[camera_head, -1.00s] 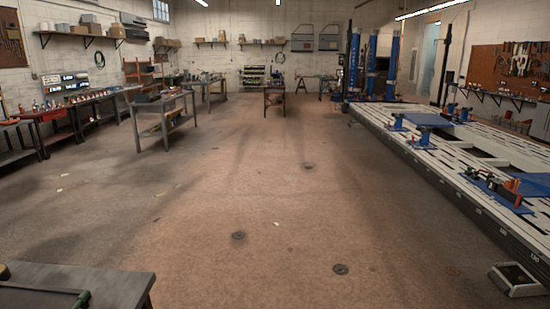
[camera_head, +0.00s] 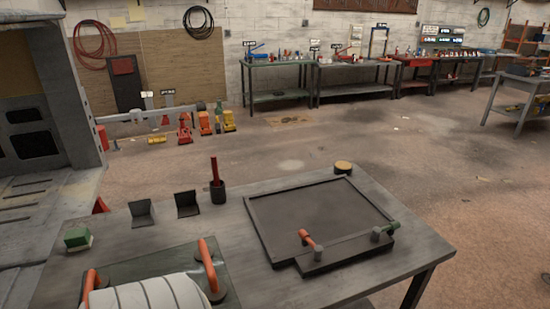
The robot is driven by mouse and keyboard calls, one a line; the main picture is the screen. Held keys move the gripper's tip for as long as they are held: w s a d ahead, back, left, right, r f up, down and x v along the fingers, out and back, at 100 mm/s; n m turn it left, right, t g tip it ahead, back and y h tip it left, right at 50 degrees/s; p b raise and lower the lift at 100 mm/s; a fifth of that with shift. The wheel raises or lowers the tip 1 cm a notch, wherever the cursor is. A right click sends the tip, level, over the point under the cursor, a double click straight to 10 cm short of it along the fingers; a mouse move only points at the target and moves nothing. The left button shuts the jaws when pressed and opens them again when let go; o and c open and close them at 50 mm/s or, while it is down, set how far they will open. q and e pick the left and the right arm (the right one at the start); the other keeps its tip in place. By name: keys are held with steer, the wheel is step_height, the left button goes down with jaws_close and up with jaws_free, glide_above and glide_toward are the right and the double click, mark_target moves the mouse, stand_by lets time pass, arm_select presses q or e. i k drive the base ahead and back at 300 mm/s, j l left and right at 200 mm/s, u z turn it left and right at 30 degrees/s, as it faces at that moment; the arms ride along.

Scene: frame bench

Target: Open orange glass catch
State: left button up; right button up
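A flat dark frame (camera_head: 262,218) lies on the grey bench right of centre. The orange catch (camera_head: 309,241) sits at its front edge, a short orange lever with a grey pivot end. I cannot tell how either catch engages the frame. A dark glass-like sheet (camera_head: 130,272) with orange-handled holders (camera_head: 208,265) lies at the bench's front left. Neither of my grippers shows in the view.
The bench (camera_head: 410,255) also bears a dark cup (camera_head: 218,194) with a red tool, two dark angled brackets (camera_head: 187,204), a green-topped block (camera_head: 77,238) and a round wooden piece (camera_head: 343,167). A white ribbed form covers part of the sheet. Open floor lies right and beyond.

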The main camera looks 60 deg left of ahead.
mark_target(318, 252)
steer(key=u, duration=1.5)
